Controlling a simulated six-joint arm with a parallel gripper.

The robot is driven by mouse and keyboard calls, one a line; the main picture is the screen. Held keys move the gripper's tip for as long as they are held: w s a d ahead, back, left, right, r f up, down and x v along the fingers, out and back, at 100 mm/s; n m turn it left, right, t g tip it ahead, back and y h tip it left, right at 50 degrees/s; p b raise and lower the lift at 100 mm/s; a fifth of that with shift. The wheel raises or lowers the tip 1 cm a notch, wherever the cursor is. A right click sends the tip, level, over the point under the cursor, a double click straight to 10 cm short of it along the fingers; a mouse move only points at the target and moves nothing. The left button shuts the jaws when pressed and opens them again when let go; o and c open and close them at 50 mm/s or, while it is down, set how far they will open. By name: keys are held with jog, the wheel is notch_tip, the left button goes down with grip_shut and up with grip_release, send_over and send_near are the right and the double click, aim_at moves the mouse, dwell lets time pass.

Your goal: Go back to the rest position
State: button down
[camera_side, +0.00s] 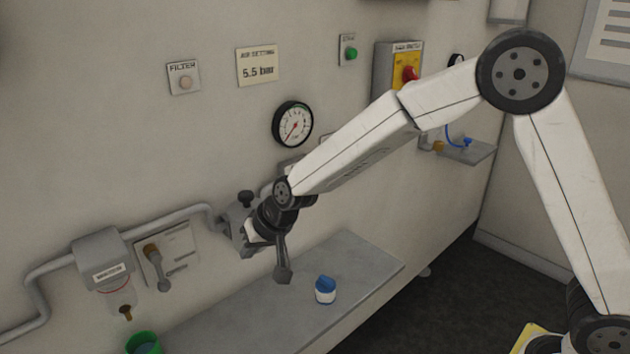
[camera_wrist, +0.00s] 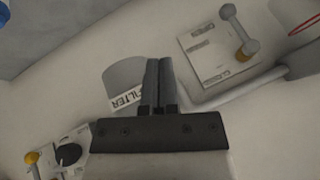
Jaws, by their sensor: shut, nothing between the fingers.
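In the side view my gripper (camera_side: 250,235) is low at the left end of my stretched-out arm, by the pipe (camera_side: 185,217) on the wall. In the wrist view my gripper (camera_wrist: 158,82) has its two dark fingers together, with nothing between them. Behind the fingers is a grey rounded part (camera_wrist: 120,72) with a label that reads FILTER, partly hidden by them. I cannot tell whether the fingers touch it. My arm rises from there to an elbow high at the right.
A lever plate (camera_side: 185,245) and a filter bowl (camera_side: 118,297) are left of my gripper. Below, a grey shelf (camera_side: 360,265) bears a blue-capped container (camera_side: 325,291); a green-rimmed cup (camera_side: 143,341) stands farther left. A gauge (camera_side: 293,124) and switch box (camera_side: 404,70) are above.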

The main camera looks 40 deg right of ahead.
jog(key=s+d+f+n+g+h, duration=0.1)
jog(key=s+d, duration=0.8)
jog(key=s, duration=0.2)
jog(key=s+d+f+n+g+h, duration=0.1)
jog(key=s+d+g+h, duration=0.1)
jog(key=s+d, duration=0.7)
jog(key=s, duration=0.3)
jog(key=shift+f, duration=0.3)
jog(key=shift+w, duration=0.2)
jog(key=w+a+f+n+t+y, duration=0.1)
jog(key=w+a+n+t, duration=0.2)
jog(key=w+a+n, duration=0.5)
jog(key=w+a+f+n+t+y, duration=0.1)
jog(key=w+a+n+t, duration=0.2)
jog(key=w+a+n, duration=0.5)
jog(key=w+a+f+n+t+y, duration=0.2)
jog(key=w+a+n+y, duration=0.1)
jog(key=a+n, duration=0.3)
jog(key=w+a+f+n+t+y, duration=0.2)
jog(key=a+n, duration=0.3)
jog(key=a, duration=0.5)
jog(key=shift+w+a+n+y, duration=0.15)
jog(key=shift+w+n+y, duration=0.25)
jog(key=shift+w+y, duration=0.4)
